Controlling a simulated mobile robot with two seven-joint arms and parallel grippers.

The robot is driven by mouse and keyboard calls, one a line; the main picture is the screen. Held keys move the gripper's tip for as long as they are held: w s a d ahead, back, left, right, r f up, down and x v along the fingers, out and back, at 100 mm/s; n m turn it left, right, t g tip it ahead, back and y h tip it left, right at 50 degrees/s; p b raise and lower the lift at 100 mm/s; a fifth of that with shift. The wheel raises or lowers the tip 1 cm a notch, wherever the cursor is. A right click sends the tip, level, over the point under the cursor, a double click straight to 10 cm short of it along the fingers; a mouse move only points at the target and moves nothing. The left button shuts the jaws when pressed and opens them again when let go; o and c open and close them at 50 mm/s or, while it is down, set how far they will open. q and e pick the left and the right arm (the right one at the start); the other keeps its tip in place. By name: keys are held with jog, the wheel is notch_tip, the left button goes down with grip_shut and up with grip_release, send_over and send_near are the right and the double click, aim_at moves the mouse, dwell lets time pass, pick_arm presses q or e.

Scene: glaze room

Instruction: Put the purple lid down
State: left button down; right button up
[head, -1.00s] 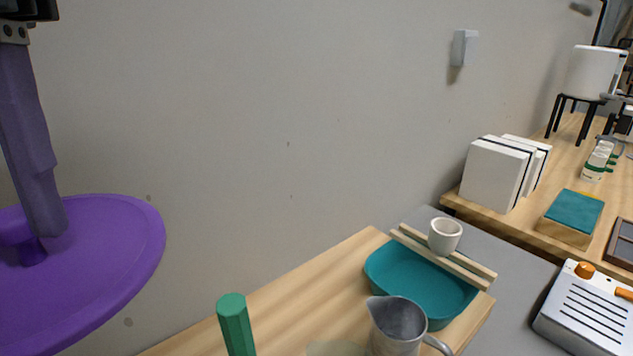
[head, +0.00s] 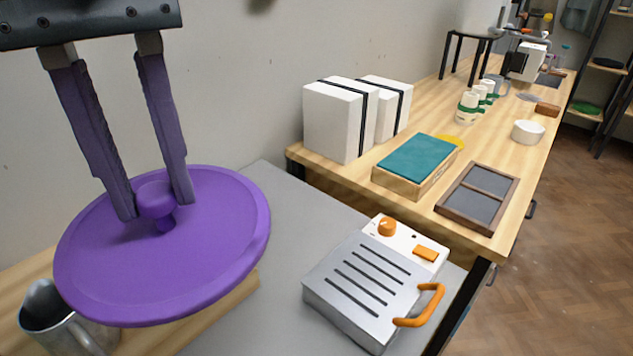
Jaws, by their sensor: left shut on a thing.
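The purple lid (head: 215,255) is a wide round disc with a knob (head: 156,200) at its middle. It hangs in the air at the left of the head view, slightly tilted. My left gripper (head: 155,212) comes down from the top left and is shut on the knob, one finger on each side. The lid hides part of the wooden worktop and most of what stands on it. My right gripper is not in view.
A metal pitcher (head: 62,322) stands below the lid's left edge. The grey surface (head: 285,235) is bare beside a white and grey appliance (head: 365,285) with orange handle. Beyond, a wooden bench holds white blocks (head: 333,120), a teal-topped box (head: 418,165) and a dark framed tray (head: 478,196).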

aim_at(208, 289)
pick_arm(q)
jog(key=d+f+n, duration=0.1)
jog(key=f+n, duration=0.1)
jog(key=f, duration=0.1)
jog(key=s+f+n+b, duration=0.1)
jog(key=f+n, duration=0.1)
jog(key=n, duration=0.1)
jog(key=d+f+n+b, duration=0.1)
jog(key=f+n, duration=0.1)
jog(key=f, duration=0.1)
jog(key=shift+s+d+f+n+h, duration=0.3)
jog(key=shift+s+h, duration=0.1)
jog(key=shift+f+n+b, duration=0.35)
jog(key=shift+n, duration=0.35)
notch_tip(208, 289, down, 20)
jog(key=b, duration=0.5)
jog(key=shift+f+b, duration=0.15)
jog(key=shift+b, duration=0.2)
jog(key=shift+d, duration=0.1)
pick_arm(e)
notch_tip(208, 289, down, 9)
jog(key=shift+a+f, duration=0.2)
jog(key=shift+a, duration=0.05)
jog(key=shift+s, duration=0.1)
pick_arm(q)
jog(key=c, duration=0.6)
grip_release()
jog(key=shift+f, duration=0.1)
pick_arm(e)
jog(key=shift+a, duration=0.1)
